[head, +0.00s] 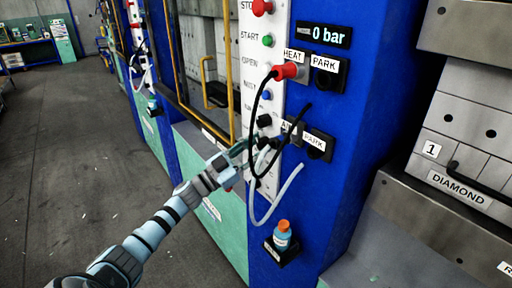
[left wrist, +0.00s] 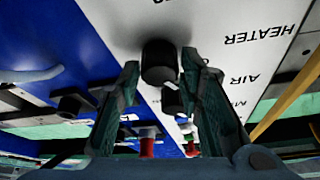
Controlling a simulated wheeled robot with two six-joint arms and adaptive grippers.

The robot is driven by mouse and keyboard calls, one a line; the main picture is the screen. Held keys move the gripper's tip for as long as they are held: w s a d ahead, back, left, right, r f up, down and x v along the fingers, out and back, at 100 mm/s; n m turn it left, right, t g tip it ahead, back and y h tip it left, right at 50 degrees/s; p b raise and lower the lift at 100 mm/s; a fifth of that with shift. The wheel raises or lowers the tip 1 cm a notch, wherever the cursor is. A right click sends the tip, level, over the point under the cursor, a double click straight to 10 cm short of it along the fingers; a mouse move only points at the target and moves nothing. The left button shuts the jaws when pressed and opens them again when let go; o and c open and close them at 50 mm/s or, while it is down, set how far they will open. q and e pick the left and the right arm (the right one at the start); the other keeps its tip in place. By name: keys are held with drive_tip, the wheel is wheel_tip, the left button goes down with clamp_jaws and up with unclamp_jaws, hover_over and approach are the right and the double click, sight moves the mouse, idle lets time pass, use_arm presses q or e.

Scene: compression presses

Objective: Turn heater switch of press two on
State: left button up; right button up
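The white control panel (head: 262,60) on the blue press column carries labelled buttons and knobs. A black knob (left wrist: 160,60) sits near the upside-down HEATER label (left wrist: 260,38) in the left wrist view; I take it as the heater switch. My left gripper (head: 243,150) is open at the panel's lower part, its fingers (left wrist: 162,75) either side of this knob. Contact cannot be told. A second black knob (left wrist: 173,102) is by the AIR label. In the head view the gripper and a cable partly hide the lower knobs (head: 264,120). My right gripper is not in view.
A red plug (head: 286,71) with a black cable is at the HEAT socket. A grey hose (head: 276,200) hangs below the panel. A blue bottle with an orange cap (head: 282,236) stands on a small black shelf. Yellow handles (head: 205,85) are left of the panel. Open floor (head: 75,150) lies left.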

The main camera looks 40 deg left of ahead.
use_arm(q)
clamp_jaws()
drive_tip(key=shift+m+h+b, duration=0.3)
drive_tip(key=shift+m, duration=0.3)
drive_tip(key=shift+f+m+g+h+b, duration=0.1)
drive_tip(key=shift+m+g+h+b, duration=0.35)
drive_tip(key=shift+m, duration=0.45)
drive_tip(key=m+g+h+b, duration=0.1)
drive_tip(key=m, duration=0.2)
drive_tip(key=m+g, duration=0.1)
drive_tip(key=m, duration=0.1)
drive_tip(key=m+g, duration=0.1)
drive_tip(key=m, duration=0.1)
drive_tip(key=shift+a+m+h+b, duration=0.1)
drive_tip(key=shift+m+h+b, duration=0.25)
drive_tip(key=shift+m, duration=0.05)
drive_tip(key=shift+m+g, duration=0.85)
drive_tip(key=shift+m, duration=1.25)
